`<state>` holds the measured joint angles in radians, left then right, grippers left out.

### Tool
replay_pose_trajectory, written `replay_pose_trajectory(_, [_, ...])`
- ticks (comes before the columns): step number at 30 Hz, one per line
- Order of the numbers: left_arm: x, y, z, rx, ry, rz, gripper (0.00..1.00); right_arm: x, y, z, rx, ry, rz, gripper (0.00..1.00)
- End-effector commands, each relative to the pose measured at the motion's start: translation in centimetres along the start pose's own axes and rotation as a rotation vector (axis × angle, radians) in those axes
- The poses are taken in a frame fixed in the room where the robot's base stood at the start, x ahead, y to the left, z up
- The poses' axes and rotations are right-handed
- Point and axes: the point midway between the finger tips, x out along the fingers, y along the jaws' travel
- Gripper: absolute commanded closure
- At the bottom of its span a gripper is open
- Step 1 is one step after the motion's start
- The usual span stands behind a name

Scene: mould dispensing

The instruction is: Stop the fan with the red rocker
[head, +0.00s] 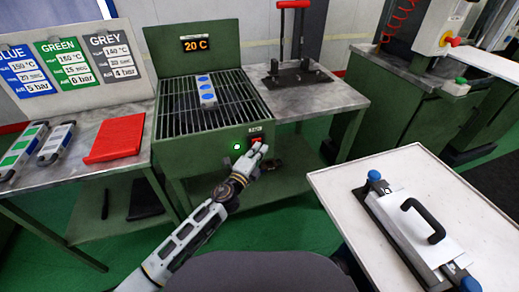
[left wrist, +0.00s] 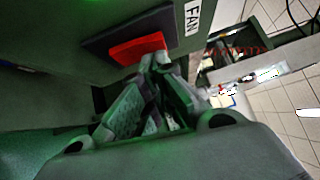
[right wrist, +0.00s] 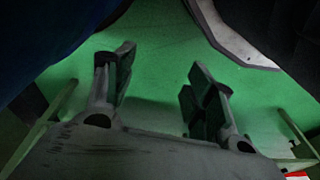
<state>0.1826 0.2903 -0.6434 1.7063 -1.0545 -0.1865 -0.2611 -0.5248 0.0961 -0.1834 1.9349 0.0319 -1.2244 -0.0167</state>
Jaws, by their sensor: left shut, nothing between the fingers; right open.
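The red rocker (head: 256,141) sits on the green front panel of the cooling station (head: 200,155), right of a lit green lamp (head: 237,147). My left gripper (head: 257,150) is shut and empty, its fingertips at the rocker and partly covering it. In the left wrist view the red rocker (left wrist: 137,50) stands on a dark plate beside the FAN label (left wrist: 192,18). The fingertips (left wrist: 155,60) are close to the rocker's edge; I cannot tell whether they touch. My right gripper (right wrist: 160,85) is open and empty above the green floor, seen only in the right wrist view.
A mould with blue spots (head: 207,92) lies on the station's grille under a 20 C display (head: 195,44). A white table (head: 480,180) at right holds a plate with a black handle (head: 424,222).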

Motion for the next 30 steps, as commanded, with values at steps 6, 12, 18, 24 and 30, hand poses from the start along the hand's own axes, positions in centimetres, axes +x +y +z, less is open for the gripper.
replay_pose_trajectory(6, [0.1,-0.3,0.1,-0.011,0.001,0.011,1.00,1.7,0.5,0.7,0.001,-0.001,0.009,0.45])
replay_pose_trajectory(12, [0.2,-0.3,0.2,-0.021,0.000,0.020,1.00,3.3,0.9,1.2,0.002,0.001,0.016,0.45])
replay_pose_trajectory(18, [0.2,-0.2,0.2,-0.023,0.000,0.022,1.00,3.6,0.9,1.3,0.003,0.004,0.018,0.45])
replay_pose_trajectory(24, [0.1,-0.1,0.2,-0.023,0.000,0.022,1.00,3.6,0.9,1.3,0.003,0.003,0.017,0.45])
replay_pose_trajectory(30, [-0.8,-0.1,0.2,-0.023,0.000,0.023,1.00,3.6,0.9,1.3,0.003,0.002,0.017,0.45])
